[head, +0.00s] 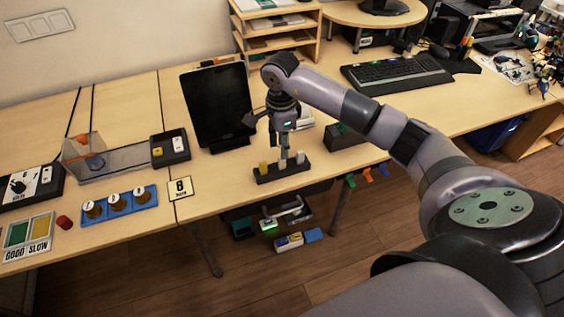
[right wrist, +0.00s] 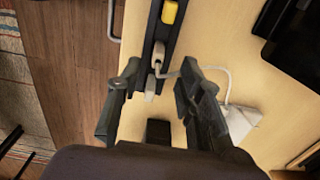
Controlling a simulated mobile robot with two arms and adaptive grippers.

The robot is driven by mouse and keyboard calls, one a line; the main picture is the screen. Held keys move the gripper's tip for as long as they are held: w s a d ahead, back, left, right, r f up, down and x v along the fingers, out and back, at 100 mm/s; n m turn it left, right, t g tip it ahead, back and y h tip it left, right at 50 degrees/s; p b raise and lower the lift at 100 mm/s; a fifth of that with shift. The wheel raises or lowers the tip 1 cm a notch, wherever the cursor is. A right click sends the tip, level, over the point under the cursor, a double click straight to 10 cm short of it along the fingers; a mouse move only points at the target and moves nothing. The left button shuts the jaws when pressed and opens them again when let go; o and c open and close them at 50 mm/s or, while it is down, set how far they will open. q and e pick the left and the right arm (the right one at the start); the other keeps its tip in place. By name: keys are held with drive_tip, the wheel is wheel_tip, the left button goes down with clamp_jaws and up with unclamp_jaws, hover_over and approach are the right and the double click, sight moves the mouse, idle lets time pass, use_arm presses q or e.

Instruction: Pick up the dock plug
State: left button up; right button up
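A black holder (head: 268,174) stands near the table's front edge with a yellow plug (head: 263,168), a grey piece (head: 283,163) and a pale plug (head: 300,157) in it. The frames do not settle which one is the dock plug. My right gripper (head: 283,148) is above the holder, pointing down. In the right wrist view its fingers (right wrist: 160,78) are spread apart, with a pale plug (right wrist: 150,88) low between them and nothing gripped. My left gripper is out of view.
A dark tablet (head: 214,104) stands behind the holder. A keyboard (head: 397,73) lies farther right. Bare table lies between the card and the holder.

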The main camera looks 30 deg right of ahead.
sight(282, 164)
drive_tip(key=shift+s+d+f+p, duration=0.1)
drive_tip(key=shift+f+p, duration=0.6)
drive_tip(key=shift+f, duration=2)
drive_tip(key=shift+c, duration=0.4)
clamp_jaws()
